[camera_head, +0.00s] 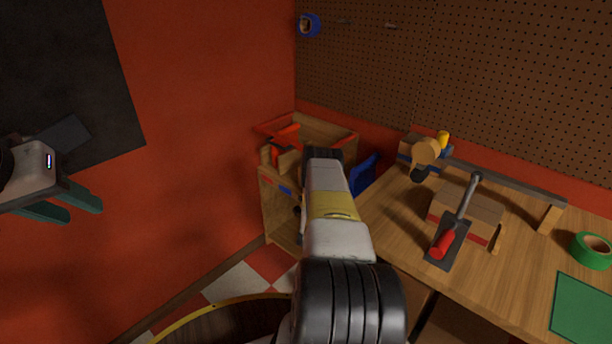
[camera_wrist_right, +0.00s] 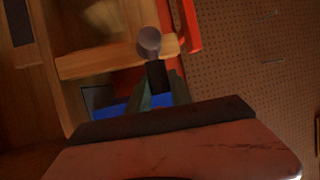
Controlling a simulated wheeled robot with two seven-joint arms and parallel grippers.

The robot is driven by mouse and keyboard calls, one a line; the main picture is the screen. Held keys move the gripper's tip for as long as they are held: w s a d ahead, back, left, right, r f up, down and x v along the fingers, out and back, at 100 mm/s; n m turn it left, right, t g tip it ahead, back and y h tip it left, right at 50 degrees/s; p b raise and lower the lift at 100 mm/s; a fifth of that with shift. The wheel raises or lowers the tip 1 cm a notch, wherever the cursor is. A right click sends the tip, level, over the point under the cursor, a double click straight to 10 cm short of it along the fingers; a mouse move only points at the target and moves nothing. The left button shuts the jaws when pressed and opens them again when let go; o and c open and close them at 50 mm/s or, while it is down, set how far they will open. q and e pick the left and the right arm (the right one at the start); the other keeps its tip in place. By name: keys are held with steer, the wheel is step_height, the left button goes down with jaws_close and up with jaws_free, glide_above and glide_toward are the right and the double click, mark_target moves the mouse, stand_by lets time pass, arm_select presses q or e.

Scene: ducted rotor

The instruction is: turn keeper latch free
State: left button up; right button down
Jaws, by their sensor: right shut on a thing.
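My left gripper (camera_head: 76,203) hangs at the left of the head view, its two green fingers apart with nothing between them. My right arm reaches towards the wooden cabinet (camera_head: 275,212) in the corner and hides its own fingertips in the head view. In the right wrist view my right gripper (camera_wrist_right: 161,82) is shut on a small dark piece (camera_wrist_right: 156,72) with a round grey knob (camera_wrist_right: 149,42) at its end. This looks like the keeper latch. It lies in front of a wooden rail (camera_wrist_right: 105,62); whether it touches the rail is unclear.
The cabinet has orange-red parts (camera_head: 279,133) at its top and a blue thing (camera_head: 364,176) at its right. The workbench (camera_head: 395,232) at right holds a red-handled tool (camera_head: 441,244), wooden blocks and green tape (camera_head: 590,250). A pegboard (camera_head: 450,75) stands behind.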

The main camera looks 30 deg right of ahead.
steer(key=c, duration=1.2)
jaws_free()
steer(key=shift+f, duration=0.1)
steer(key=shift+o, duration=0.2)
steer(key=shift+a, duration=0.1)
steer(key=v, duration=0.7)
steer(key=shift+s+a, duration=0.2)
steer(key=shift+s, duration=0.1)
steer(key=shift+f, duration=0.1)
